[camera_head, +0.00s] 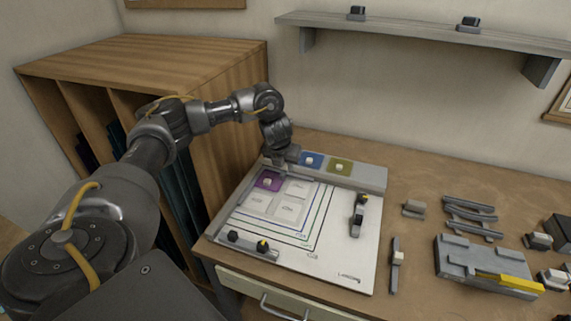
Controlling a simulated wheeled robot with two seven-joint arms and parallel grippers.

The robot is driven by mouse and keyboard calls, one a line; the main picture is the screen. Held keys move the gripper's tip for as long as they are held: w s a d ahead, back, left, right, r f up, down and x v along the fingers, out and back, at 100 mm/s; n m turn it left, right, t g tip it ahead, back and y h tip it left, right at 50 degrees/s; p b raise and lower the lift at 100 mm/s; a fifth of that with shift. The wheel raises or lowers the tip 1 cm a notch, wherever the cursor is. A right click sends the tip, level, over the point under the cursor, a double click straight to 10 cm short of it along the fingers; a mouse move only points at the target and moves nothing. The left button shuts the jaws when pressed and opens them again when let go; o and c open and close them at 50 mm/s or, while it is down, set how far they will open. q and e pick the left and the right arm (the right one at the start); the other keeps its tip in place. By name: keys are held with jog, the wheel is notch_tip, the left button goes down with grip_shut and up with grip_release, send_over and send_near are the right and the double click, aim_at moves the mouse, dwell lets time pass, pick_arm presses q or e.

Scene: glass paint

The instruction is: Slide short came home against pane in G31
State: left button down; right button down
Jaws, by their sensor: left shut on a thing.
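My left gripper (283,157) is low over the back left of the white layout board (340,255), shut on a small grey piece, apparently the short came, mostly hidden by the fingers. A purple pane (268,181) with a white knob lies on the board's back left corner, just in front of and left of the gripper. I cannot tell whether the came touches the pane. The cell labels are too small to read. A blue pane (312,160) and an olive pane (340,167) lie on the grey back strip, right of the gripper. My right gripper is out of view.
Dark clamp-like blocks with yellow knobs (262,246) stand at the board's front left and right side. Right of the board are a thin grey bar (396,264), a grey fixture with a yellow bar (480,265), and a grey rack (470,215). A wooden cabinet (150,60) stands left.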

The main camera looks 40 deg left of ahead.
aim_at(286, 186)
pick_arm(q)
jog(key=shift+f+b, duration=0.65)
jog(key=shift+f, duration=0.05)
notch_tip(286, 186, down, 3)
jog(key=b, duration=0.2)
jog(key=shift+b, duration=0.4)
jog(key=shift+f, duration=0.6)
jog(key=shift+d, duration=0.1)
jog(key=shift+f, duration=0.2)
dwell(1.0)
